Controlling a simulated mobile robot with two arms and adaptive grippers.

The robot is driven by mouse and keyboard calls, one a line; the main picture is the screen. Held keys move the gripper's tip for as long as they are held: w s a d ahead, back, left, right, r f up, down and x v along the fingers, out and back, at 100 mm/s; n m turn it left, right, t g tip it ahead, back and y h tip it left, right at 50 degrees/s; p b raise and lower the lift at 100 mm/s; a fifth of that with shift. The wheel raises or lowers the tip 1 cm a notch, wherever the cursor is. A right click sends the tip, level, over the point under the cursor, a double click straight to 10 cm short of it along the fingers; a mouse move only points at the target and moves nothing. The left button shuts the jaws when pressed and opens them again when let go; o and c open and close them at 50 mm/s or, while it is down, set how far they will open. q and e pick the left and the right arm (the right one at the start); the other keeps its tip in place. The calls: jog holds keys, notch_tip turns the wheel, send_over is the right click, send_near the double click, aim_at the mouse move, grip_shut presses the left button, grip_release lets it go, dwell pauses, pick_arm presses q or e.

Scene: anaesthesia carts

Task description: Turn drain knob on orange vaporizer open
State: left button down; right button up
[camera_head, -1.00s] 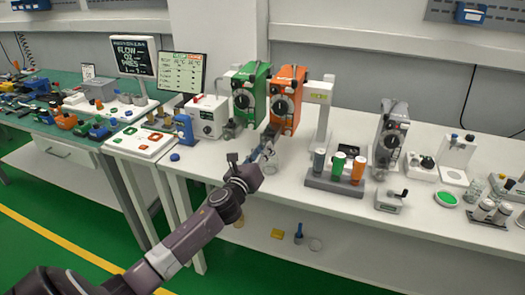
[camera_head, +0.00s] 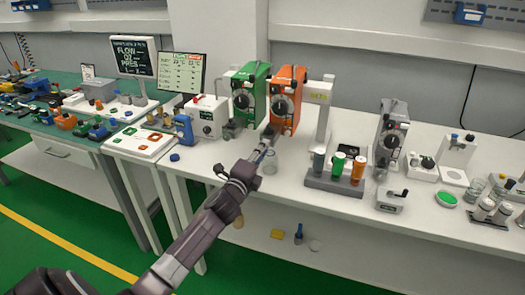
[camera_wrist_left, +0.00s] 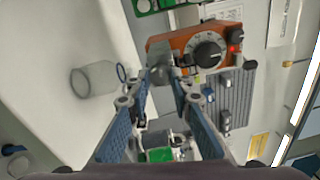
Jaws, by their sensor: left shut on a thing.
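The orange vaporizer (camera_head: 287,98) stands on the white bench with its dark round dial facing out. In the left wrist view the orange vaporizer (camera_wrist_left: 185,42) lies sideways, with a grey drain part (camera_wrist_left: 162,62) at its lower end. My left gripper (camera_head: 266,143) is at the lower front of this vaporizer. In the left wrist view my left gripper (camera_wrist_left: 168,86) has its fingertips at the grey drain part and is shut on the knob there. The knob itself is mostly hidden by the fingertips, so its turn position cannot be read. My right gripper is not in view.
A green vaporizer (camera_head: 251,92) stands close on the left. A clear beaker (camera_wrist_left: 95,79) stands beside the gripper. A grey rack with colored bottles (camera_head: 335,186) is to the right, and a grey vaporizer (camera_head: 389,138) farther right. The bench front edge lies under my arm.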

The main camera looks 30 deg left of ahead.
pick_arm(q)
jog(key=n, duration=0.6)
jog(key=shift+n, duration=0.4)
dwell(0.3)
jog(key=c, duration=1.7)
grip_release()
jog(key=s, duration=0.4)
jog(key=s+d, duration=0.1)
jog(key=s, duration=0.3)
jog(key=s+d, duration=0.1)
jog(key=s, duration=0.2)
jog(key=shift+s+d+f, duration=0.1)
jog(key=shift+s+f, duration=0.25)
jog(key=shift+s, duration=0.05)
